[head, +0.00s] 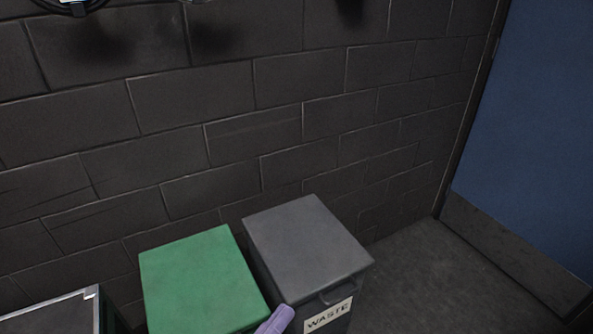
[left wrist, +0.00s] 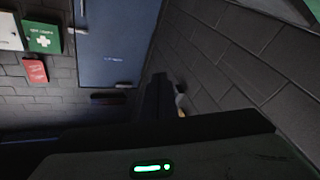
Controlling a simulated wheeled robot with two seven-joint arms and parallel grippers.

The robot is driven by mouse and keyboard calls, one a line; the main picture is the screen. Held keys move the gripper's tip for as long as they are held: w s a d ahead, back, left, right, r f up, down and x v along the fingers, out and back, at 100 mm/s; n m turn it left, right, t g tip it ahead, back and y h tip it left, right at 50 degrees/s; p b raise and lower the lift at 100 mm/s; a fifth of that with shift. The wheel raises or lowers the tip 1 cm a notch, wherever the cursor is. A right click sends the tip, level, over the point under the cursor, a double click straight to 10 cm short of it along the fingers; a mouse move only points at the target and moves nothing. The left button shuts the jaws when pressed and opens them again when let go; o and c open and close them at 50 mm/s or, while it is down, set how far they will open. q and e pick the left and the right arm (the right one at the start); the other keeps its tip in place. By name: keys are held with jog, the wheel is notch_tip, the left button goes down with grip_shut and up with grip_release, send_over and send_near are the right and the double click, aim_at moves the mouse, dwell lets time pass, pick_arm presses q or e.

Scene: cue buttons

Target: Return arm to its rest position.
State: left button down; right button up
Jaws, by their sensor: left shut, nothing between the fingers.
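My left gripper (head: 275,320) shows only as a small purple piece at the bottom edge of the head view, in front of the green-topped bin and the grey waste bin. It is shut and holds nothing. The rest of it and its arm are cut off by the picture edge. My right gripper is in neither view. No cue buttons show in these frames.
A green-topped bin (head: 198,278) and a grey bin labelled WASTE (head: 305,245) stand against a dark block wall (head: 190,95). A silver-edged dark case (head: 55,315) is at lower left. Floor (head: 425,275) is clear at right, before a blue door (head: 540,130).

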pick_arm(q)
jog(key=s+a+f+g+y, duration=0.3)
jog(key=s+a+f+y, duration=0.2)
jog(key=f, duration=0.5)
jog(key=s+a+f+g+y, duration=0.4)
jog(key=a+f, duration=0.3)
jog(key=f, duration=0.3)
jog(key=shift+s+a+f+y+b, duration=0.15)
jog(key=shift+s+f+y+b, duration=0.2)
jog(key=shift+s+y, duration=0.2)
